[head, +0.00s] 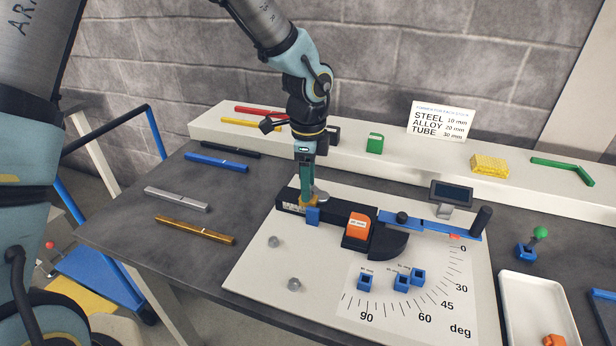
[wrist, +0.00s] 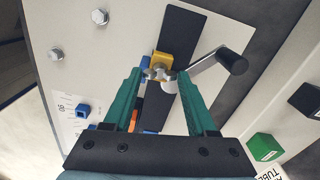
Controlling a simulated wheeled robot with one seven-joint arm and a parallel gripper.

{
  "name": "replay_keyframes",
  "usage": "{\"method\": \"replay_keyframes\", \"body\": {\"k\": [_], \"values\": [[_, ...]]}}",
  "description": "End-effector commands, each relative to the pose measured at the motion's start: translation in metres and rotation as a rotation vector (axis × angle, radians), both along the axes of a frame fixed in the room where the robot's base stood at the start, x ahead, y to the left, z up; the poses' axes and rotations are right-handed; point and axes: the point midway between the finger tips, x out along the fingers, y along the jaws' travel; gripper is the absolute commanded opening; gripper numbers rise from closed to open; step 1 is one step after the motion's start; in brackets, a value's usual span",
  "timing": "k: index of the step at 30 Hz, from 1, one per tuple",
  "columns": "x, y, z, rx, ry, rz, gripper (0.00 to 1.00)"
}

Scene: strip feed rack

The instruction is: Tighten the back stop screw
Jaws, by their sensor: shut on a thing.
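My gripper (head: 308,192) points down at the left end of the black rail (head: 290,198) on the white board. In the wrist view its teal fingertips (wrist: 160,76) are shut on the silver screw head (wrist: 158,72) of the back stop. The stop's yellow block (wrist: 178,58) sits on the rail under the fingertips. A silver crank arm (wrist: 203,65) with a black knob (wrist: 233,62) reaches right from there. In the head view a blue block (head: 313,215) is at the rail's front side, and my fingers mostly hide the screw.
Two bolt heads (head: 274,241) (head: 293,284) stand on the board's left part. An orange block (head: 357,227), a blue arm (head: 430,224) and several small blue blocks (head: 365,281) are to the right. Coloured strips (head: 195,229) lie left on the table. A white tray (head: 510,300) is at right.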

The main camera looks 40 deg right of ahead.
Motion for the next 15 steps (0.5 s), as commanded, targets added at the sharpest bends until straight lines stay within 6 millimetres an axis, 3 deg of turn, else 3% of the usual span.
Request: {"method": "replay_keyframes", "body": {"k": [15], "values": [[0.0004, -0.0007, 0.0010, -0.002, -0.001, -0.176, 0.02]]}}
